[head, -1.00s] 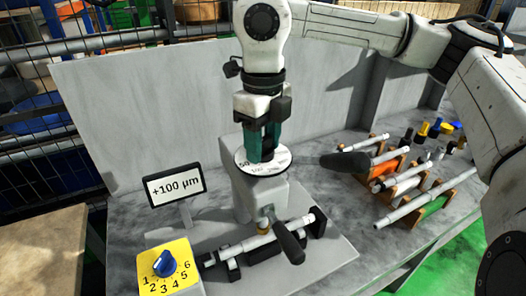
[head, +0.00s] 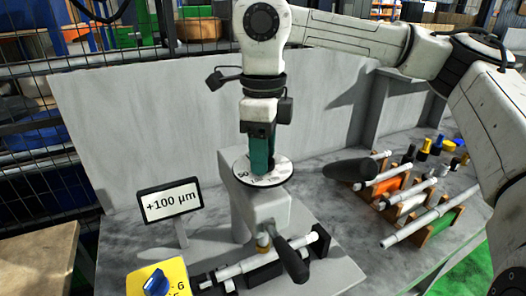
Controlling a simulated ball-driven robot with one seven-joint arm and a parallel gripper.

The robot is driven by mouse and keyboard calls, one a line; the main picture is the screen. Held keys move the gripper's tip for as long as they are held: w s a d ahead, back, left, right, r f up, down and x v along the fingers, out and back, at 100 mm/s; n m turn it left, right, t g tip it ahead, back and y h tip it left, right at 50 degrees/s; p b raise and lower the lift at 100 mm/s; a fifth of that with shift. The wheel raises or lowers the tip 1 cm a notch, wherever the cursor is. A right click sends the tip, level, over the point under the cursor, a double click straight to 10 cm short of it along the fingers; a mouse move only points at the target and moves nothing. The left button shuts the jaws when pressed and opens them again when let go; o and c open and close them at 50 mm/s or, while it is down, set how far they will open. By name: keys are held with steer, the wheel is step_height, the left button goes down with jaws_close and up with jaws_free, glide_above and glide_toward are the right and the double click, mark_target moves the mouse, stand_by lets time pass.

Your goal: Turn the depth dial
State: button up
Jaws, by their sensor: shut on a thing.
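The depth dial (head: 281,172) is a white disc with black numbers, lying on top of a grey housing (head: 262,207) in the middle of the head view. A 50 is readable on its left side; other marks are partly hidden by the fingers. My gripper (head: 261,163) points down with its green fingers over the middle of the dial. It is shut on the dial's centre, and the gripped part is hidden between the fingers. A display (head: 170,202) on a small stand to the left reads +100 µm.
A yellow selector box with a blue knob (head: 157,281) is cut off at the bottom left. Below the dial are a black lever (head: 292,260) and a steel shaft (head: 250,264). Racks of shafts (head: 405,190) and a dark rounded handle (head: 350,169) stand right. A grey panel stands behind.

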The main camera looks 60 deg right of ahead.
steer(key=o, duration=1)
step_height(320, 180, up, 11)
steer(key=shift+f+b, duration=0.1)
steer(key=shift+b, duration=0.4)
